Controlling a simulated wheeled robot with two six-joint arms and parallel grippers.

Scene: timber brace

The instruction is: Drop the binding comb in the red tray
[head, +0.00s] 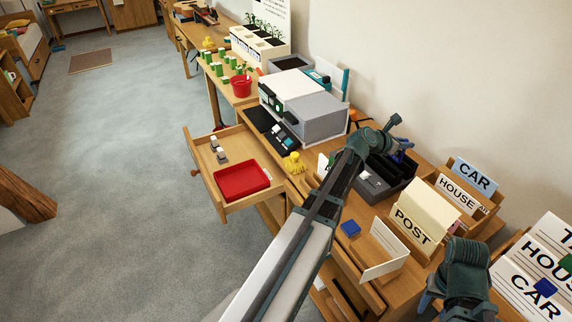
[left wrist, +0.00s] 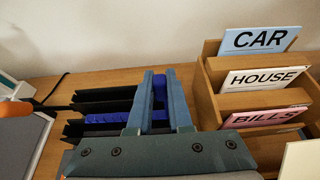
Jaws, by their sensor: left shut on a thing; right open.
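The red tray (head: 243,181) lies in the open wooden drawer (head: 222,207) in the head view. My left gripper (head: 401,137) is far to its right, over a dark divided holder (head: 372,187) on the desk. It is shut on the blue binding comb (head: 402,156). In the left wrist view, blue comb (left wrist: 110,117) shows between and beside the fingers (left wrist: 160,78), in front of the black dividers; whether it is clear of the holder I cannot tell. My right gripper (head: 464,276) is open at lower right, its fingertips mostly hidden.
Small grey and white items (head: 218,150) lie in the drawer behind the tray. A yellow duck (head: 293,163) and a grey-white machine (head: 305,104) stand on the desk beyond my left arm. Labelled card holders (head: 420,218) crowd the right. Open floor (head: 110,150) lies left of the drawer.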

